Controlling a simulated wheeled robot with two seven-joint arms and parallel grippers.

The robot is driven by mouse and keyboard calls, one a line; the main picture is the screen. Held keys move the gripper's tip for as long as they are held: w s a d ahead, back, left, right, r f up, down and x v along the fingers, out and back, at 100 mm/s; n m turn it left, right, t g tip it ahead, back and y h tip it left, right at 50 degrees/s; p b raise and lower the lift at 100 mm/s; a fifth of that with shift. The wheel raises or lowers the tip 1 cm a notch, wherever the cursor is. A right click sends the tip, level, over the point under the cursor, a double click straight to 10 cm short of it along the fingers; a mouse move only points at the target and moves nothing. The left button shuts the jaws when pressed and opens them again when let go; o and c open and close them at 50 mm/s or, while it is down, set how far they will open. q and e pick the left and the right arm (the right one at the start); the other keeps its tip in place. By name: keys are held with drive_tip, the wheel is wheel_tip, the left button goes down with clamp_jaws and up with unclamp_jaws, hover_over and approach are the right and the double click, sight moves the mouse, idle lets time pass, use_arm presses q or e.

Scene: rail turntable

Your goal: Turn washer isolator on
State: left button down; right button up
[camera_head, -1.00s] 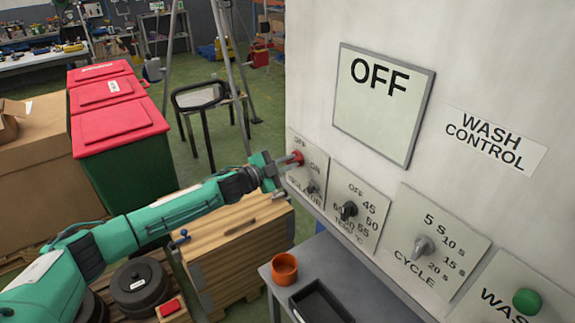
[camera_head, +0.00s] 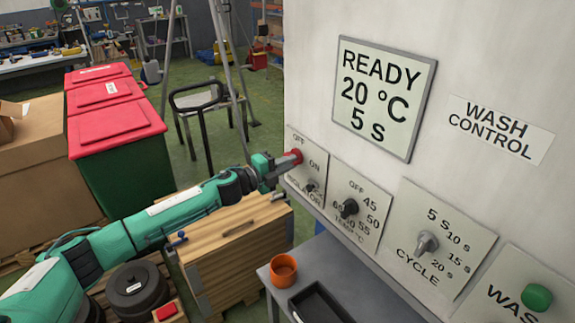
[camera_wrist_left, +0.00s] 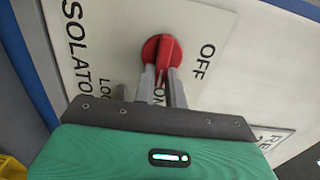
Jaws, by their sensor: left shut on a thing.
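The red isolator knob (camera_head: 297,155) is on the isolator plate (camera_head: 303,193) at the left end of the wash control panel. My left gripper (camera_head: 287,163) is shut on the knob. In the left wrist view the red knob (camera_wrist_left: 160,49) is between the two grey fingers (camera_wrist_left: 163,74). Its ridge runs down towards the ON lettering, which the fingers partly hide, and OFF is at its right. The display (camera_head: 383,98) reads READY, 20 °C, 5 S. My right gripper is not in view.
The temperature knob (camera_head: 348,208), cycle knob (camera_head: 426,243) and green wash button (camera_head: 536,297) are to the right. Below are a grey table (camera_head: 270,272) with an orange cup (camera_head: 283,270) and a black tray (camera_head: 322,304).

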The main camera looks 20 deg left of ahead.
use_arm(q)
drive_tip(key=shift+f, duration=0.1)
idle(0.4)
drive_tip(key=c, duration=1.5)
unclamp_jaws()
drive_tip(key=shift+o, duration=0.2)
drive_tip(key=shift+s, duration=0.1)
drive_tip(key=b+v, duration=0.5)
drive_tip(key=v, duration=0.8)
drive_tip(key=shift+s+a, duration=0.2)
drive_tip(key=shift+s, duration=0.05)
